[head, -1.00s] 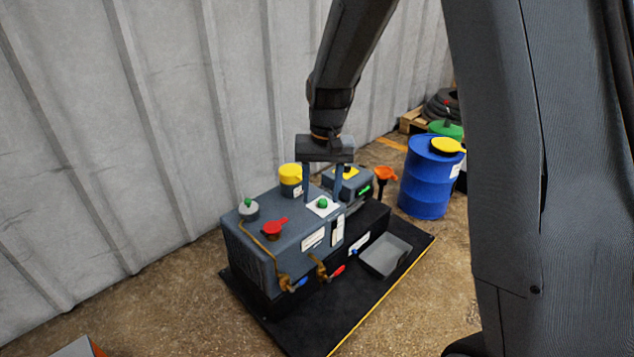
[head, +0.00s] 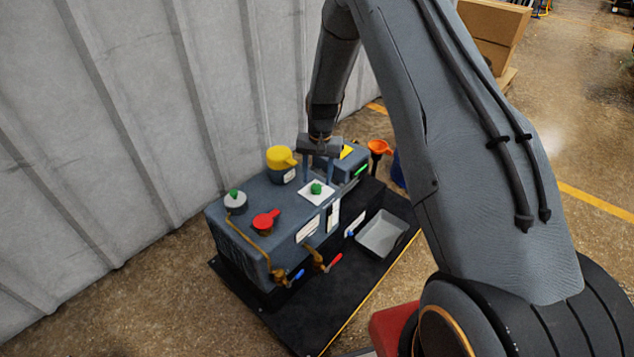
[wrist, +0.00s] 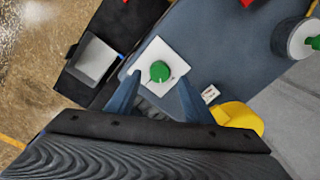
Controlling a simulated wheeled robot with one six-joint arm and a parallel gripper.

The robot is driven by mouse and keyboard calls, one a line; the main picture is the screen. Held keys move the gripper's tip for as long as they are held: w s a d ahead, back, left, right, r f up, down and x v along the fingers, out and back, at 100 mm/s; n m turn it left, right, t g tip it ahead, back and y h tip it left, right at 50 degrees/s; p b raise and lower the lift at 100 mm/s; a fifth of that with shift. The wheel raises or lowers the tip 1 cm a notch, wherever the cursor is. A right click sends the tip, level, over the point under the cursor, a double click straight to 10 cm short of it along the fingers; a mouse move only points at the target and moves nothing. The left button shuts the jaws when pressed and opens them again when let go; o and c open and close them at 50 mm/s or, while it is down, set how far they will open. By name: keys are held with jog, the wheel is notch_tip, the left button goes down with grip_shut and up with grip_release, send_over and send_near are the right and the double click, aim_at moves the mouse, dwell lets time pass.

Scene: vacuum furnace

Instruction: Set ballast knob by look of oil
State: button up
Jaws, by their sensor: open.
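The green ballast knob (head: 316,188) sits on a white square plate (head: 325,196) on top of the blue-grey pump (head: 262,205). In the wrist view the knob (wrist: 159,71) lies just ahead of and between the fingertips. My gripper (head: 319,178) is open and empty, pointing down over the pump beside the plate. It also shows in the wrist view (wrist: 160,86), with its fingers spread. I cannot tell whether the fingers touch the plate. White label panels (head: 333,214) are on the pump's front side. The look of the oil is too small to tell.
A yellow cap (head: 280,157), a red-handled cap (head: 263,221) and a grey cap with green top (head: 235,202) stand on the pump. Brass taps (head: 279,276) jut from its front. A grey tray (head: 382,235) lies right, an orange funnel (head: 379,147) behind. The corrugated wall (head: 90,130) is close.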

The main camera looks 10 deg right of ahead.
aim_at(316, 186)
jog(key=shift+f, duration=1.6)
jog(key=c, duration=1)
jog(key=shift+c, duration=0.2)
jog(key=shift+m, duration=0.3)
jog(key=m+p, duration=0.1)
jog(key=m, duration=0.2)
jog(key=shift+r+m, duration=0.1)
jog(key=shift+m, duration=0.2)
jog(key=m, duration=0.4)
jog(key=shift+a+m+p, duration=0.1)
jog(key=shift+m+p, duration=0.2)
jog(key=shift+p, duration=0.1)
